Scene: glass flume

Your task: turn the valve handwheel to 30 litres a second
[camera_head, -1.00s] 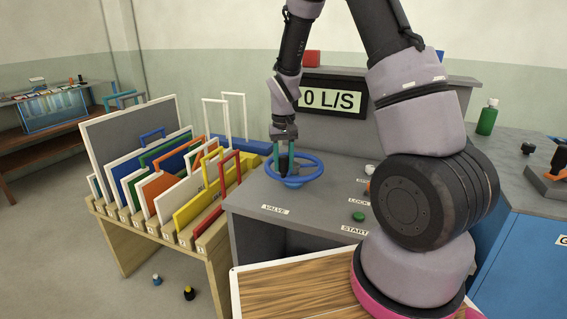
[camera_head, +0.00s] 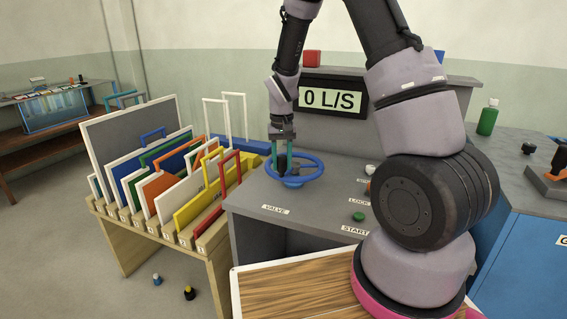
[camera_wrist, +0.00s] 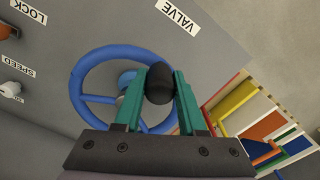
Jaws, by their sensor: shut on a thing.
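The blue valve handwheel (camera_head: 309,174) lies on the grey console top, behind the VALVE label. It also shows in the wrist view (camera_wrist: 82,75), with its blue rim, spokes and hub. My gripper (camera_head: 281,162) reaches down at the wheel's left side. In the wrist view its teal fingers (camera_wrist: 160,92) are shut on the wheel's black knob (camera_wrist: 159,78), which stands on the rim. The flow display (camera_head: 330,97) behind the wheel shows "0 L/S". My arm covers the display's left edge, so a leading digit could be hidden.
A green button (camera_head: 358,216) by START and the LOCK and SPEED controls lie right of the wheel. A wooden rack (camera_head: 196,258) of coloured framed panels stands close on the left. A green bottle (camera_head: 488,117) stands on the right.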

